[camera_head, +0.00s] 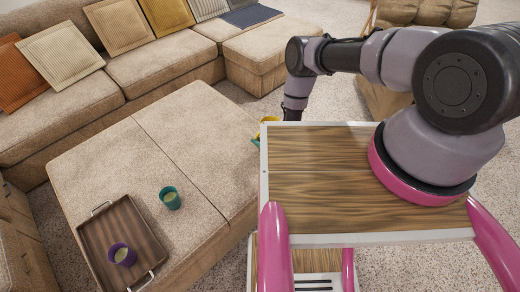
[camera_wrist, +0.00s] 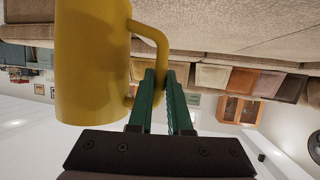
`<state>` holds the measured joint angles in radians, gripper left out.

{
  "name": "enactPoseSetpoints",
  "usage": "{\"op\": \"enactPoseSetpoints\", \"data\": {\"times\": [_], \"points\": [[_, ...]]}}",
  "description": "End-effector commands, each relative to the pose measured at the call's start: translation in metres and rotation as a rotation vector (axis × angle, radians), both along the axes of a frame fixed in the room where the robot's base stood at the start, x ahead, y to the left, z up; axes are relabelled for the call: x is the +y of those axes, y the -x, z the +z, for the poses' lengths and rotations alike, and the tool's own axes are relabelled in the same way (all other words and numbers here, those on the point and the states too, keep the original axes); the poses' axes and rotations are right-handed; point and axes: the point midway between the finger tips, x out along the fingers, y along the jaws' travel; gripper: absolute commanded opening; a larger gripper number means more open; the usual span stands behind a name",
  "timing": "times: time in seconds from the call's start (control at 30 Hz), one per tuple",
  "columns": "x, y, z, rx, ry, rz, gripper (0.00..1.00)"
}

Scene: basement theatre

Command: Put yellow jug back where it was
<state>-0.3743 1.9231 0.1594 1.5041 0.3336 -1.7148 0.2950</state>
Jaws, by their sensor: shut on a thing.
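The yellow jug (camera_wrist: 92,60) fills the left of the wrist view, with its handle on its right side. My gripper (camera_wrist: 160,80) has its green fingers shut on the handle. In the head view only a small yellow piece of the jug (camera_head: 269,119) shows past the edge of my wooden top, with a bit of the green fingers near it. The rest of the jug and gripper is hidden there, so I cannot tell whether the jug touches the ottoman.
A large beige ottoman (camera_head: 150,130) bears a teal cup (camera_head: 170,198) and a wooden tray (camera_head: 97,232) holding a purple cup (camera_head: 122,255). A sofa (camera_head: 165,62) with several cushions stands behind. The ottoman's far half is clear.

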Motion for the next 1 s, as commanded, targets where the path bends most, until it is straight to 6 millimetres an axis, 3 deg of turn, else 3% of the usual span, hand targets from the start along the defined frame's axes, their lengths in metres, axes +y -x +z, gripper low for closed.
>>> {"op": "enactPoseSetpoints", "data": {"times": [0.4, 0.67, 0.7, 0.77, 1.0], "points": [[0.001, 0.0, -0.048, -0.002, 0.0, 0.002, 0.0], [0.0, -0.001, -0.054, -0.002, 0.0, 0.0, 0.0], [0.0, 0.0, -0.054, 0.0, 0.0, 0.0, 0.2], [0.0, 0.0, -0.054, 0.0, 0.0, 0.0, 0.43], [0.0, 0.0, -0.054, 0.0, 0.0, 0.0, 0.47]]}}
